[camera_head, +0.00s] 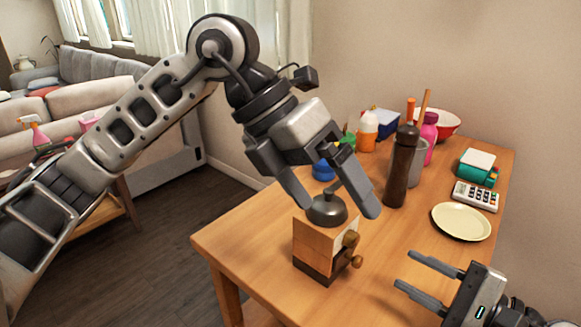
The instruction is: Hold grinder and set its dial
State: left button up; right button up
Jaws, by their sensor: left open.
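The grinder (313,247) is a wooden box with a dark base and a dark metal dome on top. It stands upright near the table's front left. Two round wooden knobs show on its right side, an upper one (351,239) and a lower one (357,262); I cannot tell which is the dial. My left gripper (338,208) is open above the grinder, with its fingers on either side of the dome in the picture. I cannot tell whether they touch it. My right gripper (405,269) is open and empty, right of the grinder, fingers pointing towards it.
The wooden table (240,235) is clear around the grinder. Behind it stand a tall brown mill (401,168), a grey cup (416,163), bottles and a red bowl (445,121). A cream plate (461,221), calculator (475,196) and teal box (477,168) are at right.

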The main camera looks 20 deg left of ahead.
aim_at(313, 226)
pick_arm(q)
jog(key=w+a+n+t+y, duration=0.1)
jog(key=w+a+t+y, duration=0.15)
jog(key=a+y, duration=0.3)
jog(key=shift+t, duration=0.45)
jog(key=x, duration=1.5)
jog(key=shift+d+f, duration=0.1)
jog(key=shift+f, duration=0.1)
jog(key=c, duration=1.3)
jog(key=shift+o, duration=1.3)
